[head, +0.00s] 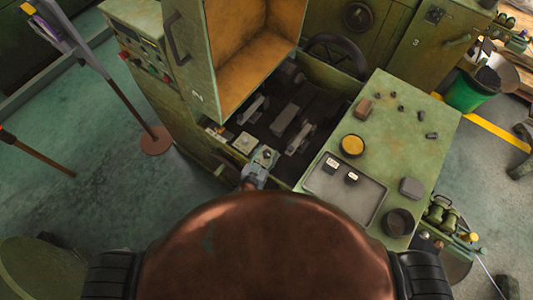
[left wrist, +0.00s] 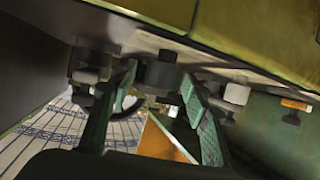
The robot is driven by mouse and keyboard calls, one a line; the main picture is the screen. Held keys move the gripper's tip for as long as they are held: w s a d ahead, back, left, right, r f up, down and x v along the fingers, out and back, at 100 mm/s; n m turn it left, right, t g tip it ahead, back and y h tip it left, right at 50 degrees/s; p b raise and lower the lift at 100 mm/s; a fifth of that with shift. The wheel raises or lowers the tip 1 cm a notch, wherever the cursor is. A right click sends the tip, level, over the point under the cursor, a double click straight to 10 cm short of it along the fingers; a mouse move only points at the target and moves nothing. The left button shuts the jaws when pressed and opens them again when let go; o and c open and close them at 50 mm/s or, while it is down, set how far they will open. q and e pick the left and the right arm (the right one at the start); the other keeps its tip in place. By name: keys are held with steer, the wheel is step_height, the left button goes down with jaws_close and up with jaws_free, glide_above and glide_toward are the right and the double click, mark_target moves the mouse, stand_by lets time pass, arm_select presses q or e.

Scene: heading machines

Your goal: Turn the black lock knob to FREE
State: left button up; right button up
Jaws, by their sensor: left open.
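A dark, blocky knob (left wrist: 160,72) shows in the left wrist view, fixed to a pale panel edge; it looks like the black lock knob. My left gripper (left wrist: 158,80) is open, with one green-padded finger on each side of this knob. I cannot tell whether the pads touch it. Its markings, FREE included, cannot be read. In the head view my left gripper (head: 262,160) reaches into the open machine bay beside a small pale block (head: 245,144). The knob cannot be made out there. My right gripper is not in view.
Other knob-like fittings flank the dark one, a grey one (left wrist: 88,74) to the left and a pale one (left wrist: 236,95) to the right. A green bench (head: 440,115) with a grey tray (head: 345,200) stands right.

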arm_select(q)
steer(key=shift+w+f, duration=0.1)
steer(key=shift+c, duration=0.4)
steer(key=c, duration=1.1)
